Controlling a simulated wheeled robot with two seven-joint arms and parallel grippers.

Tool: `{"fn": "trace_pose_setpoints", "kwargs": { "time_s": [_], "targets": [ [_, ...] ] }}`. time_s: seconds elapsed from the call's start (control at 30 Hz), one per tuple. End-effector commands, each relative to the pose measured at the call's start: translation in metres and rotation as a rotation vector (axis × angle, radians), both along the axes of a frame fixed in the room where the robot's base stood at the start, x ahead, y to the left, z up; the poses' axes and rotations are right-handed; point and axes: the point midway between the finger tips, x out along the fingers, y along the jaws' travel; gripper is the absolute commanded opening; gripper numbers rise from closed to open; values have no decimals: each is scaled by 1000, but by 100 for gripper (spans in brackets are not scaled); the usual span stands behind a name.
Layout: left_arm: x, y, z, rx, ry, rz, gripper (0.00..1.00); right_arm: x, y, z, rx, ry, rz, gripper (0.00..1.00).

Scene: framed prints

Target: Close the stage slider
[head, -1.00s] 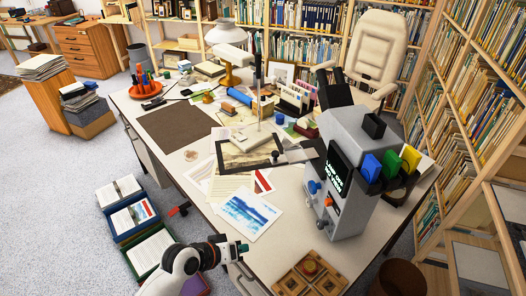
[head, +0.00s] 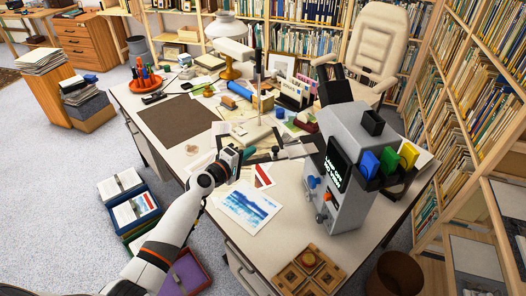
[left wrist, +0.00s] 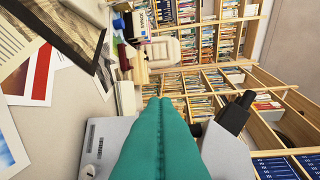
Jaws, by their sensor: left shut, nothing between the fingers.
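My left gripper (head: 248,152) has teal fingers and is beside the front of the print, just left of the knob, partly hiding the print. In the left wrist view its fingers (left wrist: 160,135) are pressed together and empty. My right gripper is not in view.
A grey machine (head: 350,150) with a screen, knobs and coloured blocks stands to the right. A watercolour print (head: 249,205) and papers lie in front. A wooden box (head: 310,270) sits at the front edge. Shelves and a chair (head: 370,50) stand behind.

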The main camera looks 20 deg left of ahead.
Motion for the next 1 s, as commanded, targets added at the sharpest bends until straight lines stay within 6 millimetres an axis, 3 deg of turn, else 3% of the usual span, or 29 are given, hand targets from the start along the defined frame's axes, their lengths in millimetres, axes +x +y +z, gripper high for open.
{"fn": "trace_pose_setpoints", "kwargs": {
  "time_s": [0.03, 0.3, 0.8, 1.0],
  "targets": [
    [10, -4, -1, -2, 0, 0, 0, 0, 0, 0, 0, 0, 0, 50],
    [22, -35, -6, -1, 0, 0, 0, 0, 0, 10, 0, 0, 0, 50],
    [25, -43, -9, 0, 0, -1, 0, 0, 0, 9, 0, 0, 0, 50],
    [50, -80, -10, -4, -1, -2, 0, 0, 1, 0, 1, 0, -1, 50]
  ]
}}
